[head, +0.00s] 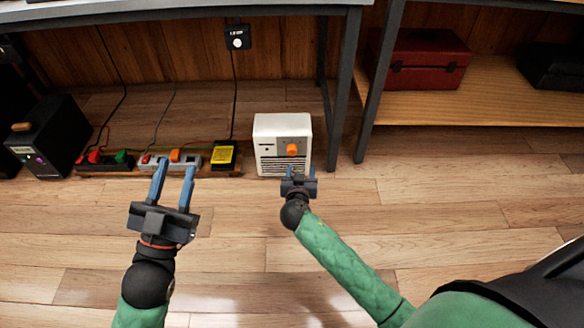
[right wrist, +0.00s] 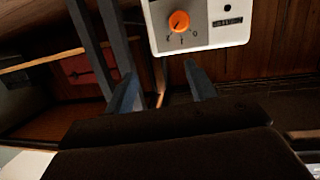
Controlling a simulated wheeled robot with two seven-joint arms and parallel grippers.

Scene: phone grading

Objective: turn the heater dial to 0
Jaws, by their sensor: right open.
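The white heater (head: 268,132) stands on the wooden floor just left of the table leg. Its orange dial (head: 292,149) sits on a grey panel above the front vents. The right wrist view shows the dial (right wrist: 179,21) close up, with small marks including a 0 near it; the exact setting is too small to tell. My right gripper (head: 300,172) is open and empty, just in front of and below the dial, apart from it in the right wrist view. My left gripper (head: 174,180) is open and empty, left of the heater above the floor.
Power strips (head: 170,163) with coloured plugs and a yellow device (head: 223,155) lie left of the heater. A black box (head: 48,138) stands further left. The table leg (head: 349,90) is close right of the heater. A red toolbox (head: 428,62) sits on a shelf. Floor in front is clear.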

